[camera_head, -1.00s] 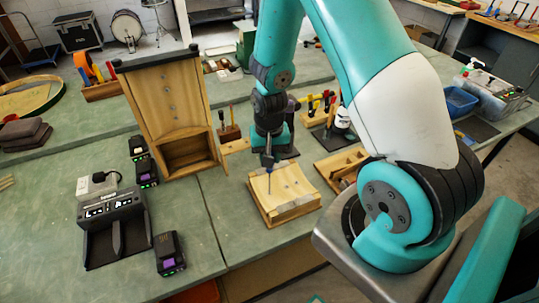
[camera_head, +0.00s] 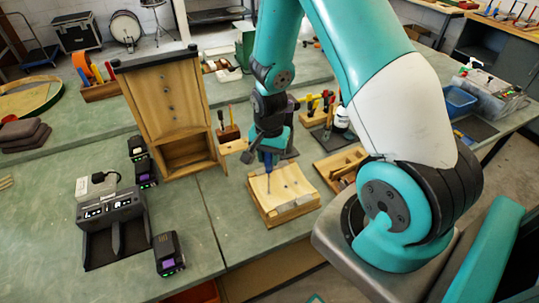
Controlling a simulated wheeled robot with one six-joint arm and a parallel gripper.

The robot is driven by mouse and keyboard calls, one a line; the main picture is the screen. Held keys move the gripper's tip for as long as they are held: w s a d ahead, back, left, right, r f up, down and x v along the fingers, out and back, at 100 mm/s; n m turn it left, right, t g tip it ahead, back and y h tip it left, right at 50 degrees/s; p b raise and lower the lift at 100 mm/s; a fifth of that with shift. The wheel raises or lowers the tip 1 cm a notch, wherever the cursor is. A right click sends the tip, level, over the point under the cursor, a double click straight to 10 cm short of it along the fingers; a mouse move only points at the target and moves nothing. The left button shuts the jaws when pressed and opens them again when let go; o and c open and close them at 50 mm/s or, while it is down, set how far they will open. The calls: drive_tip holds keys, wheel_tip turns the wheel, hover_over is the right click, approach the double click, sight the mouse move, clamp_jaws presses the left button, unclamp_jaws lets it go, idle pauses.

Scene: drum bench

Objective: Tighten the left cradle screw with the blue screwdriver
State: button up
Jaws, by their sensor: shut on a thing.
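My gripper (camera_head: 267,153) is shut on the blue screwdriver (camera_head: 268,163), above the wooden cradle (camera_head: 290,214). The screwdriver points down, nearly upright, with its thin shaft over the left part of the cradle's curved top. Its tip appears to reach the cradle surface at the left side, but I cannot tell whether it sits in the screw head. The left cradle screw is too small to make out under the tip. Small dark spots show on the cradle's top to the right of the shaft.
A tall wooden cabinet-like piece (camera_head: 165,95) stands left of the cradle. A charger (camera_head: 112,215) and a battery (camera_head: 168,253) lie at the front left. A wooden tray (camera_head: 340,163) sits right of the cradle. Tool racks stand behind. The green bench is clear left of the cradle.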

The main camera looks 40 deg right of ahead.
drive_tip(key=m, duration=0.4)
drive_tip(key=shift+s+m, duration=0.1)
drive_tip(key=shift+m, duration=0.3)
drive_tip(key=m, duration=0.5)
drive_tip(key=shift+r, duration=0.1)
